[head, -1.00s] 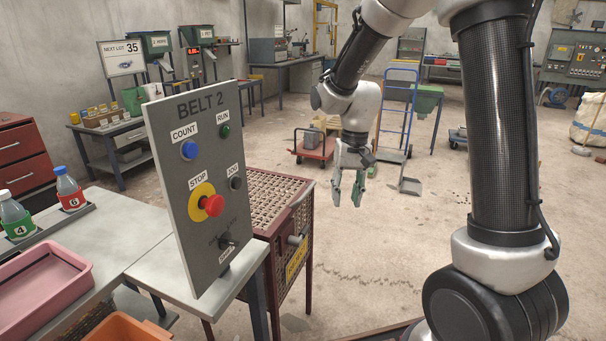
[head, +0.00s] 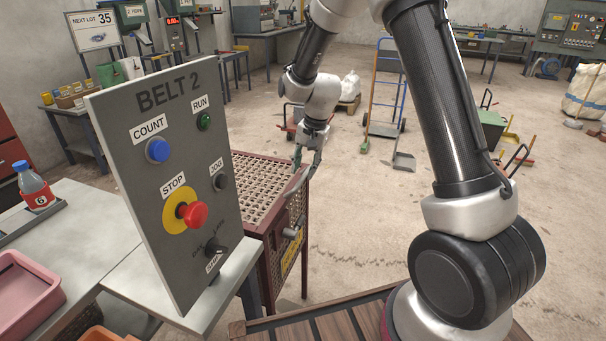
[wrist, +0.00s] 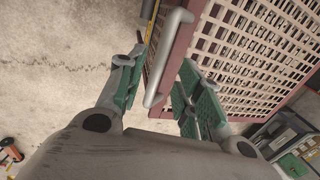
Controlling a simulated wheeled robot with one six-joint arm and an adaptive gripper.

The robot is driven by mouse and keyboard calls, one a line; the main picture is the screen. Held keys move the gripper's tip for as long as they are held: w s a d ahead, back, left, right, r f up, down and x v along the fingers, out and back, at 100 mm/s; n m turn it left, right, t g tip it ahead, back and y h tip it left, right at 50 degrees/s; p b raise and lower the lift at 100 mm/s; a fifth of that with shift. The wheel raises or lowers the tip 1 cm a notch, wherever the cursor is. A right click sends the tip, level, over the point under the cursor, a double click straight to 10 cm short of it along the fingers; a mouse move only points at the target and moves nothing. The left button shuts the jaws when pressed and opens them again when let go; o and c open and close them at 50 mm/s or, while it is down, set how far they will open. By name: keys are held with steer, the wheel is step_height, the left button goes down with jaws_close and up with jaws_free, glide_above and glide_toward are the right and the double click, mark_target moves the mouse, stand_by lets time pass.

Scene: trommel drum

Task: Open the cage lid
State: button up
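The cage (head: 285,262) is a red-brown box with a pale lattice lid (head: 262,185), standing just behind the control panel. The lid looks shut. In the wrist view the lattice (wrist: 262,50) fills the upper right. A grey bar handle (wrist: 168,55) sits on the red-brown frame at its edge. My gripper (head: 306,166) is at the cage's right side, fingers pointing down. In the wrist view my gripper (wrist: 162,80) is open, with the handle showing between its two green-padded fingers. I cannot tell whether either finger touches the handle.
The BELT 2 panel (head: 165,120) with its red stop button stands close in front of the cage, left of my arm. A table with a pink tray (head: 28,295) is at the left. A blue hand truck (head: 385,95) stands behind on open floor.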

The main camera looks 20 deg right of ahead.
mark_target(302, 178)
steer(key=shift+w+a+f, duration=0.1)
steer(key=shift+a+f, duration=0.05)
steer(key=shift+f, duration=0.65)
steer(key=shift+w+a+f, duration=0.1)
steer(key=shift+f, duration=0.65)
steer(key=shift+s, duration=0.1)
jaws_close()
